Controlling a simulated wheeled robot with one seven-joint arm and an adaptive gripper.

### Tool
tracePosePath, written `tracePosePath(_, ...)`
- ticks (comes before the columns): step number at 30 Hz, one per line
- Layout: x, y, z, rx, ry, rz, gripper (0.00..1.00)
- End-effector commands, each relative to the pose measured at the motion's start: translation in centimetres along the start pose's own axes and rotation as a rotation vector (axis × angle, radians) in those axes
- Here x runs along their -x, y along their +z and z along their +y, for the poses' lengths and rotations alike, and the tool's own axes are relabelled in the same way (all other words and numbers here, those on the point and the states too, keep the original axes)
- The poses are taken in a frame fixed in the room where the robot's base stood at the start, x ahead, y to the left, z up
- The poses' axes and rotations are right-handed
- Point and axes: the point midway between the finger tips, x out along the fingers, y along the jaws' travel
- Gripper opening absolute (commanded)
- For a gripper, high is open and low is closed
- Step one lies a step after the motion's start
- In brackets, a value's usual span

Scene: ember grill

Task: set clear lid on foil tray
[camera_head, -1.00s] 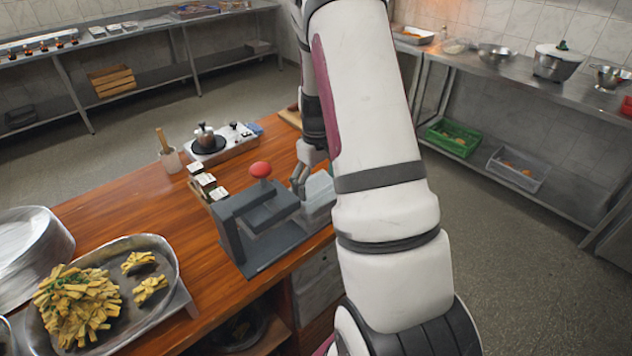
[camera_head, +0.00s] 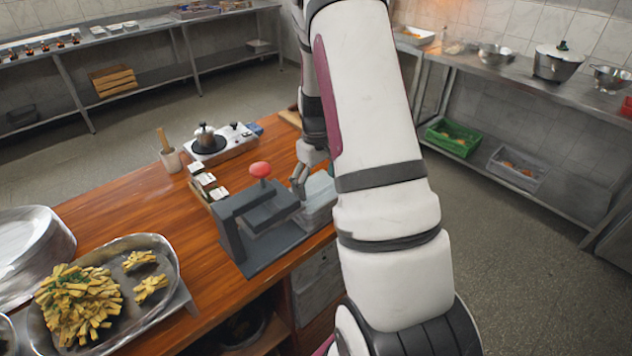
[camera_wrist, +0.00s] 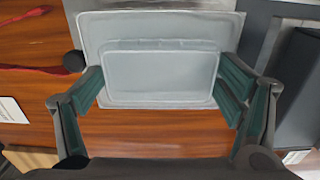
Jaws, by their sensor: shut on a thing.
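The clear lid (camera_wrist: 160,72) is a pale, see-through rectangle with a smaller raised panel in its middle. It lies between the two green-padded fingers of my gripper (camera_wrist: 162,90), which is shut on it. In the head view my gripper (camera_head: 299,180) is partly behind my arm, and the pale lid (camera_head: 320,190) shows beside it, right of the grey press. I cannot clearly make out the foil tray; a greyish edge shows past the lid's far side in the wrist view, and I cannot tell what it is.
A grey press (camera_head: 262,225) with a red knob stands close by on the wooden counter (camera_head: 130,205). Small white-topped containers (camera_head: 207,182), a hotplate (camera_head: 222,145) and a tray of fries (camera_head: 150,255) are also on it. A red utensil (camera_wrist: 45,68) lies left of the lid.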

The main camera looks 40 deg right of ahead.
Motion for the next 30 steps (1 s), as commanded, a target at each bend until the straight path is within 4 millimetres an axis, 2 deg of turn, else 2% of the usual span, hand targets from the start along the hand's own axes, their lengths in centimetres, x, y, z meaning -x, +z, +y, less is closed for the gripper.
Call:
tracePosePath(6,0.0,0.0,0.0,0.000,0.000,0.000,0.72)
tracePosePath(7,0.0,0.0,0.0,0.000,0.000,0.000,0.93)
tracePosePath(8,0.0,0.0,0.0,0.000,0.000,0.000,0.99)
tracePosePath(18,0.0,0.0,0.0,0.000,0.000,0.000,1.00)
tracePosePath(22,0.6,-0.1,0.0,0.001,0.001,0.002,1.00)
tracePosePath(26,2.5,-0.1,0.1,0.002,0.002,0.004,1.00)
tracePosePath(30,5.4,-0.2,0.1,0.001,0.003,0.006,1.00)
